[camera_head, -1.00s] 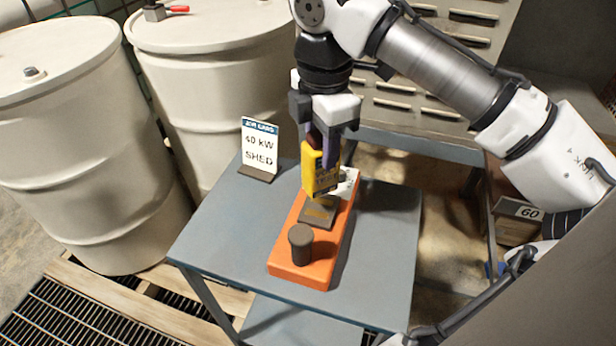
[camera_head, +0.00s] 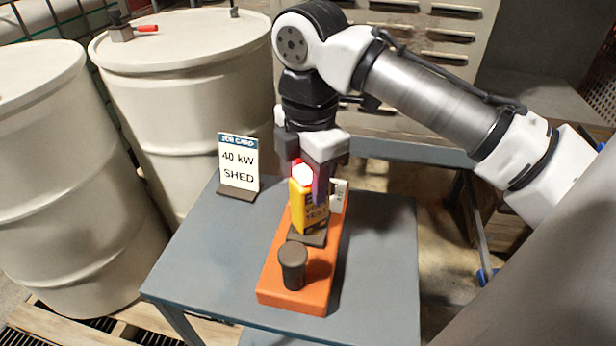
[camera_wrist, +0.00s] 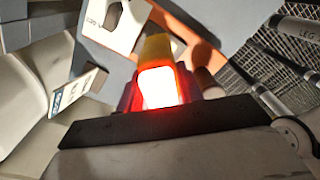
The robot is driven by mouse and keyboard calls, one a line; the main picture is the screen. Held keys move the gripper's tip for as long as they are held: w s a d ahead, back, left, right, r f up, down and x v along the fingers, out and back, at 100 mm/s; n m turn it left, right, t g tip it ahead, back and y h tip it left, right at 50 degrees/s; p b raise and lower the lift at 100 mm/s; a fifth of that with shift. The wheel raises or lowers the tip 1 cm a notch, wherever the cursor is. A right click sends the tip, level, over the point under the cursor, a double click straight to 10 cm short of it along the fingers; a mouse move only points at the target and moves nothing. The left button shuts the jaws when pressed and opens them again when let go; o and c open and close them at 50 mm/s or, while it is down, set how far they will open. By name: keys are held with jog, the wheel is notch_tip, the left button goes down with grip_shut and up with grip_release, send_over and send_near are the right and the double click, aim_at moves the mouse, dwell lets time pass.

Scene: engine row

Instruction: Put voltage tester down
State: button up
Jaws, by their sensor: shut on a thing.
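The voltage tester (camera_head: 308,207) is a yellow block with dark lettering and a lit red-white top. My gripper (camera_head: 310,178) is shut on its upper part and holds it upright. Its lower end is at a dark square pad on the orange base (camera_head: 292,294); I cannot tell whether it touches. A dark round knob (camera_head: 293,263) stands on the base in front of the tester. In the wrist view the tester's glowing top (camera_wrist: 160,87) is between my fingers, and its lower part is mostly hidden.
The orange base lies on a grey-blue table (camera_head: 215,275). A job card reading 40 kW SHED (camera_head: 239,168) stands at the table's back left. Two cream drums (camera_head: 185,95) stand behind and left.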

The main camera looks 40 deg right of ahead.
jog(key=shift+f, duration=0.15)
jog(key=o, duration=1.1)
notch_tip(320, 180, up, 12)
jog(key=shift+r+p, duration=0.2)
jog(key=shift+p, duration=0.2)
